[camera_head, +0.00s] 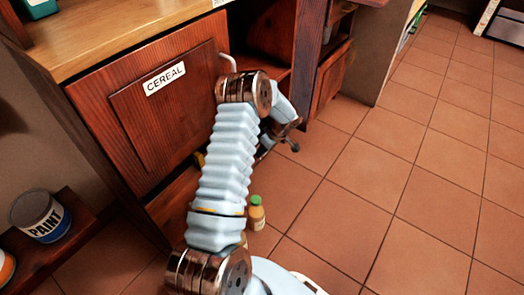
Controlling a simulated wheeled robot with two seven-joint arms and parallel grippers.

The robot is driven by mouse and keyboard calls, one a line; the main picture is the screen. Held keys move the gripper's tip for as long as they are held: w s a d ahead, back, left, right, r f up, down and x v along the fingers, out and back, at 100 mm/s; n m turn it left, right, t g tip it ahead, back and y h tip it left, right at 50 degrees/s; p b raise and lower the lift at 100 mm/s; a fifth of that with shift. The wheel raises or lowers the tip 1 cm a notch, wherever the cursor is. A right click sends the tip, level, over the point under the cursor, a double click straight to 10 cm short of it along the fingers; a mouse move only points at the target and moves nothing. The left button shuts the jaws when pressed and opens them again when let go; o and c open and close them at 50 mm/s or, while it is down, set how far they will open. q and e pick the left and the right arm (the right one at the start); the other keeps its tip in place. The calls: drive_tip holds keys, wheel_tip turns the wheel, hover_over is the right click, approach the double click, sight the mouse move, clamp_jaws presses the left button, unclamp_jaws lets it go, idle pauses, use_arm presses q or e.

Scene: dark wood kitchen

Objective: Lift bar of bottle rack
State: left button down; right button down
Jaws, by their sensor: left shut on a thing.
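My left gripper (287,136) is past the bend of my left arm, low in front of the open part of the cabinet. It is shut on a dark thing, which seems to be the bar of the bottle rack, though the grip is too small and dark to make out clearly. A small bottle (257,215) with a green cap and orange-brown contents stands upright just right of my arm, below the gripper. The rest of the rack is hidden behind my arm. My right gripper is out of view.
A wooden cabinet with a CEREAL door (150,110) and a pale handle (229,60) stands close behind my arm. A paint can (40,215) is on a low shelf at the left. Tiled floor (400,170) is clear at the right.

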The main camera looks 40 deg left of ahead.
use_arm(q)
drive_tip(key=shift+r, duration=0.15)
drive_tip(key=w+r+g+p, duration=0.1)
drive_tip(key=w+r+p, duration=0.3)
drive_tip(key=r, duration=1.1)
drive_tip(key=w, duration=0.2)
drive_tip(key=shift+w+a+r, duration=0.25)
drive_tip(key=shift+w+r, duration=0.05)
drive_tip(key=shift+w, duration=0.1)
drive_tip(key=c, duration=1.3)
unclamp_jaws()
drive_tip(key=shift+c, duration=0.2)
drive_tip(key=shift+o, duration=1.2)
drive_tip(key=shift+w+f, duration=0.15)
drive_tip(key=shift+f, duration=0.1)
drive_tip(key=shift+r, duration=0.1)
